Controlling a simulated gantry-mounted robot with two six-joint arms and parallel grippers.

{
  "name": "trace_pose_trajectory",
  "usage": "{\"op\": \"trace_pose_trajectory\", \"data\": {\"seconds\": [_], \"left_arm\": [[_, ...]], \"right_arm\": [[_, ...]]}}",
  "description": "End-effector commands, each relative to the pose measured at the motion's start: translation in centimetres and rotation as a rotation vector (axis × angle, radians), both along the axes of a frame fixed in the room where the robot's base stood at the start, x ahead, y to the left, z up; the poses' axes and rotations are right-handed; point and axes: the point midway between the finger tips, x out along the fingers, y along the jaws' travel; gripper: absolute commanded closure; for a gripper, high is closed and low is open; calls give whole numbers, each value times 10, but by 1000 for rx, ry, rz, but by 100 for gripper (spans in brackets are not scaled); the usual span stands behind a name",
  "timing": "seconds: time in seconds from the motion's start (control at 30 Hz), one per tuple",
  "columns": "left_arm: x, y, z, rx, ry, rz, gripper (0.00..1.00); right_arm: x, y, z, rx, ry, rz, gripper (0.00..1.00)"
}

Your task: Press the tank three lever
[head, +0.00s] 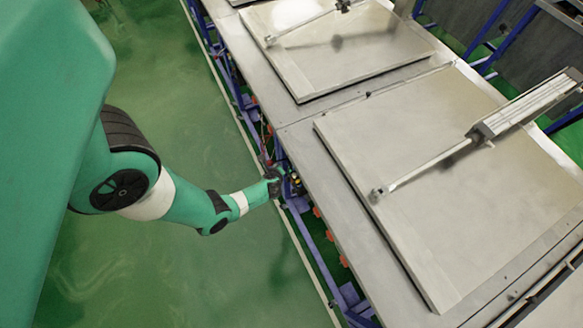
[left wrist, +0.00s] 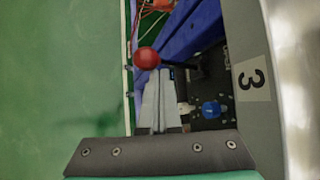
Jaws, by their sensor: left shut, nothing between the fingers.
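The lever with a red ball knob (left wrist: 146,58) shows in the left wrist view, its dark rod running right towards the tank front. A label with the number 3 (left wrist: 251,78) is on the grey tank edge to its right. My left gripper (left wrist: 158,76) is shut and empty, its fingertips just below the red knob in the picture; I cannot tell whether they touch it. In the head view my left gripper (head: 286,182) is at the tank row's front edge, where the lever is too small to make out. My right gripper is not in view.
A large grey lid (head: 440,170) with a pneumatic cylinder (head: 525,105) lies flat right of my arm. Another lid (head: 340,50) lies farther back. Blue frame beams (left wrist: 190,30) and a blue fitting (left wrist: 210,108) are near the lever. Green floor (head: 180,270) is clear at left.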

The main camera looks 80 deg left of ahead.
Motion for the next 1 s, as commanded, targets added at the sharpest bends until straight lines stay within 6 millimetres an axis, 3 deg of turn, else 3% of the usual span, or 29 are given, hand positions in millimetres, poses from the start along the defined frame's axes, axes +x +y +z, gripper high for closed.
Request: {"op": "trace_pose_trajectory", "data": {"seconds": [0.23, 0.6, 1.0], "left_arm": [[1, 0, -1, 1, -2, -2, 100], [1, 0, 16, 1, -4, -2, 100], [2, -1, 10, 3, -4, -2, 100]], "right_arm": [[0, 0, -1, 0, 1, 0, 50], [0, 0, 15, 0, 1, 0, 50], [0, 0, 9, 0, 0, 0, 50]]}}
